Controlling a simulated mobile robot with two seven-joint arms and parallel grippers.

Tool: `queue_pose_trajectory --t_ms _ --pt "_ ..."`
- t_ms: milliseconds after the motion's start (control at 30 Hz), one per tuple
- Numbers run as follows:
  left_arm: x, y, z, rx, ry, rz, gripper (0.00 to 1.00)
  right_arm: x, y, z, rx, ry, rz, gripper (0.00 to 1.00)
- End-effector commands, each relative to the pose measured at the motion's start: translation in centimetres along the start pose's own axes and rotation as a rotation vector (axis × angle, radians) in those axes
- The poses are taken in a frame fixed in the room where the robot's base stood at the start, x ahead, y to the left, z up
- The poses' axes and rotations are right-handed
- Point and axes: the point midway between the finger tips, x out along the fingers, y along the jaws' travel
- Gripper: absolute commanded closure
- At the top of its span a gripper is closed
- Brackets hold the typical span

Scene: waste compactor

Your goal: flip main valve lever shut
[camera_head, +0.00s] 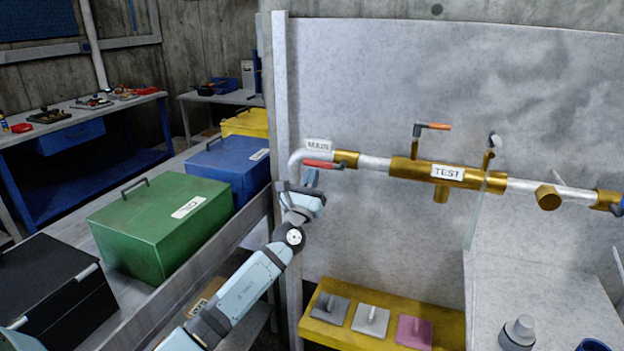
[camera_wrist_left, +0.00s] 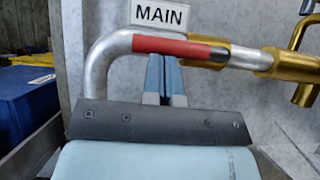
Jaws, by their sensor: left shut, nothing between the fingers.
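The main valve lever has a red handle (camera_head: 318,164) and lies roughly level along the grey pipe, pointing left from the brass valve (camera_head: 346,159), just under the MAIN sign (camera_head: 318,146). In the left wrist view the red handle (camera_wrist_left: 178,47) crosses above my fingers, with its dark end at the right. My left gripper (camera_head: 311,178) is shut and empty, its fingertips right below the handle. The fingertips also show in the wrist view (camera_wrist_left: 165,62), at the handle's lower edge; I cannot tell whether they touch it. My right gripper is not in view.
A brass TEST section (camera_head: 430,172) with orange-handled lever (camera_head: 433,127) continues the pipe to the right. Green (camera_head: 160,225) and blue (camera_head: 228,168) boxes stand left of my arm. The wall in between is clear.

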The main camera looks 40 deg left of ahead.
Motion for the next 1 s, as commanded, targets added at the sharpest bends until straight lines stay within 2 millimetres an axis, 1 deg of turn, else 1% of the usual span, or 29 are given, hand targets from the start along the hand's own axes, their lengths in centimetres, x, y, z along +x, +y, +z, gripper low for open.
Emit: queue_pose_trajectory --t_ms 667,867,1000 --pt "0.6 0.5 0.9 0.121 -0.002 -0.081 1.0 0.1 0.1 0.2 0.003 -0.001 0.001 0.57" --pt "1.2 0.7 1.8 0.232 -0.004 -0.154 1.0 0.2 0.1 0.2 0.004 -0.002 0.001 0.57" --pt "1.8 0.8 2.6 0.341 -0.003 -0.228 1.0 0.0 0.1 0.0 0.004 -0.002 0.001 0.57"
